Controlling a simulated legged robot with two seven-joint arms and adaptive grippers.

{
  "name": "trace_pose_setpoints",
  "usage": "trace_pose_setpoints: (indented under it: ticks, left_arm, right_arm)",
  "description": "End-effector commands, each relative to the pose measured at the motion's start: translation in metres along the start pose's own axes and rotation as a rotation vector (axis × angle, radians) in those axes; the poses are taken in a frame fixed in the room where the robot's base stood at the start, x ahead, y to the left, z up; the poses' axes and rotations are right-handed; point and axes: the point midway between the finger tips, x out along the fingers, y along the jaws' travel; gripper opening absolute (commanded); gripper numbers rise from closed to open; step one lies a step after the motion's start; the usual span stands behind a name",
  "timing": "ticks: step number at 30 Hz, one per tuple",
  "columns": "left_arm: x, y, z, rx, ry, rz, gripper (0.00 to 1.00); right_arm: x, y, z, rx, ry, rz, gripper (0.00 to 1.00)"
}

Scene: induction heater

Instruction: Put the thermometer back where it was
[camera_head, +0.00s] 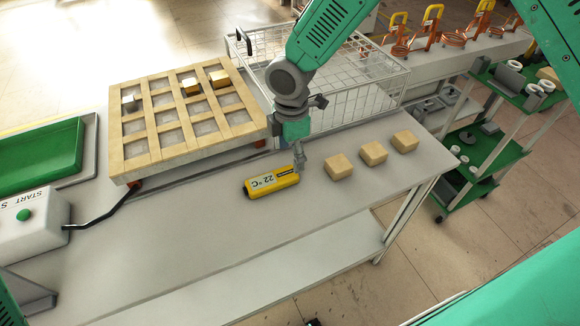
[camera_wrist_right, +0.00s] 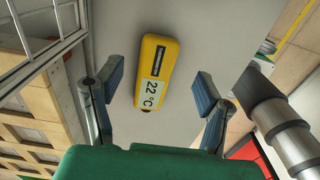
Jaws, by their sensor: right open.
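The thermometer (camera_head: 271,183) is a yellow block with a pale display reading 22 °C. It lies on the grey table (camera_head: 225,230) in the head view, left of the wooden blocks. In the right wrist view the thermometer (camera_wrist_right: 154,72) lies beyond and between the fingers, apart from them. My right gripper (camera_head: 300,166) is at the thermometer's right end in the head view, and in the right wrist view its fingers (camera_wrist_right: 158,92) are open and empty. My left gripper is not in view.
Several wooden blocks (camera_head: 373,153) sit right of the gripper. A wooden grid (camera_head: 150,157) with metal pieces stands at left, a wire basket (camera_head: 385,97) behind. A green tray (camera_head: 35,160) and a start button box (camera_head: 30,228) are far left. The table's front is clear.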

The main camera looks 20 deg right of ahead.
Motion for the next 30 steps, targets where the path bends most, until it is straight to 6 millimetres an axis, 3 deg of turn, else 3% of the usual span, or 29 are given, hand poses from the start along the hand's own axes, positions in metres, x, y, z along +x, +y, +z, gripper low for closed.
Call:
trace_pose_setpoints:
  ticks: [3,9,30]
  left_arm:
    - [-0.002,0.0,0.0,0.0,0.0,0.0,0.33]
    - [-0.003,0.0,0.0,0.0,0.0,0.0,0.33]
    - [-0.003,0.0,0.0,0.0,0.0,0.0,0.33]
  right_arm:
    - [-0.024,0.0,0.0,0.001,0.002,0.002,0.64]
    - [-0.046,0.001,0.0,0.001,0.002,0.0,0.64]
    - [-0.049,0.0,0.0,0.0,0.001,0.0,0.64]
